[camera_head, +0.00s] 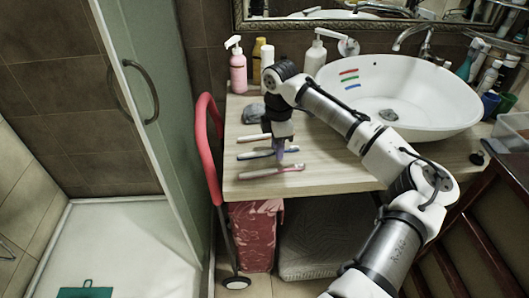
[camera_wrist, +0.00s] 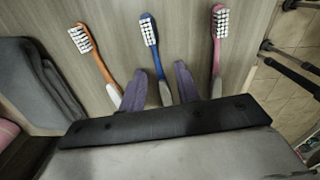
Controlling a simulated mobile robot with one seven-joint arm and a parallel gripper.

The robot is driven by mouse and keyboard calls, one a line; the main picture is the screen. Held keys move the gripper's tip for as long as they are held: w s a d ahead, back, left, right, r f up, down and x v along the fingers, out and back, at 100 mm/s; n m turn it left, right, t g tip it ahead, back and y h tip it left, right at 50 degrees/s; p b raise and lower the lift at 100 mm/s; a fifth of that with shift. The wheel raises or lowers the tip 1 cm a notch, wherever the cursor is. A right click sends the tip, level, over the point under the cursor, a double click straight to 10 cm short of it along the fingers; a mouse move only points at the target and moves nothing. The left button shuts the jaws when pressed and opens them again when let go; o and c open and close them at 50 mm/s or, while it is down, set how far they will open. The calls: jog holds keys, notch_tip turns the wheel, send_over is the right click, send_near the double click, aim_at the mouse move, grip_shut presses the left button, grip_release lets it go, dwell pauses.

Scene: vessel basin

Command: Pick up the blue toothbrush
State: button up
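The blue toothbrush (camera_wrist: 156,62) lies on the wooden counter, with blue and white bristles and a pale lower handle. In the wrist view it is the middle one of three brushes. In the head view it lies (camera_head: 256,154) between the other two brushes. My gripper (camera_wrist: 161,72) is open, with one purple finger on each side of the blue brush's handle. In the head view my gripper (camera_head: 279,153) points down over the brush. Whether the fingers touch the handle or the counter is not clear. The handle's end is hidden behind the gripper body.
An orange toothbrush (camera_wrist: 100,62) lies left and a pink one (camera_wrist: 217,52) right in the wrist view, both close to the fingers. A dark grey object (camera_head: 253,113) is behind them. The white basin (camera_head: 420,112) and bottles (camera_head: 238,70) stand farther back. The counter's front edge is near.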

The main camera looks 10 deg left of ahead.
grip_shut()
jog(key=shift+r, duration=0.1)
